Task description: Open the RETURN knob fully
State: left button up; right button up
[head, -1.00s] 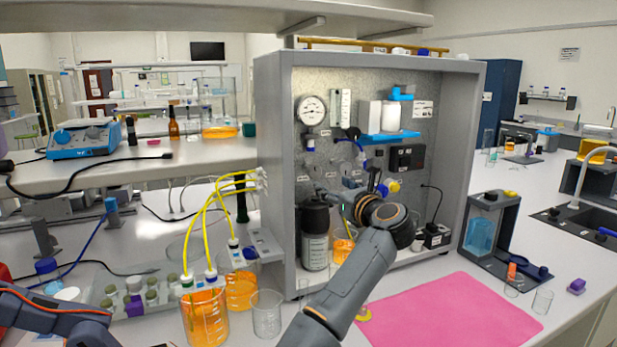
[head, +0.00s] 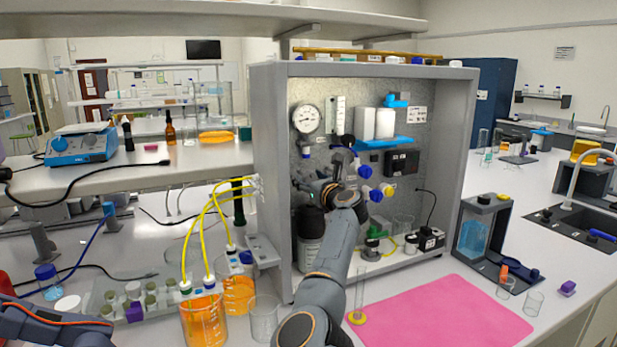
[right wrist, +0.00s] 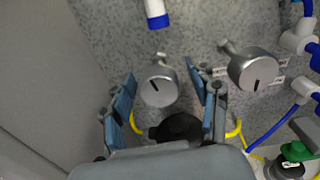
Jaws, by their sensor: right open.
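In the right wrist view, a silver round knob (right wrist: 157,88) with a dark slot mark sits on the speckled panel. A second silver knob (right wrist: 254,70) is to its right. Small labels (right wrist: 276,80) lie beside the knobs, too small to read, so I cannot tell which knob is RETURN. My right gripper (right wrist: 162,80) is open, its fingers on either side of the left knob; I cannot tell if they touch it. In the head view my right gripper (head: 306,182) is at the panel's left part and covers the knobs. My left gripper is outside the picture.
The grey cabinet (head: 270,190) encloses the panel, its left wall close to my right gripper. A gauge (head: 307,118) is above. Orange-filled beakers (head: 203,322) with yellow tubes stand left. A pink mat (head: 440,320) lies in front.

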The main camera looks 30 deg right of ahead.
jog(key=shift+w, duration=0.15)
jog(key=c, duration=1.2)
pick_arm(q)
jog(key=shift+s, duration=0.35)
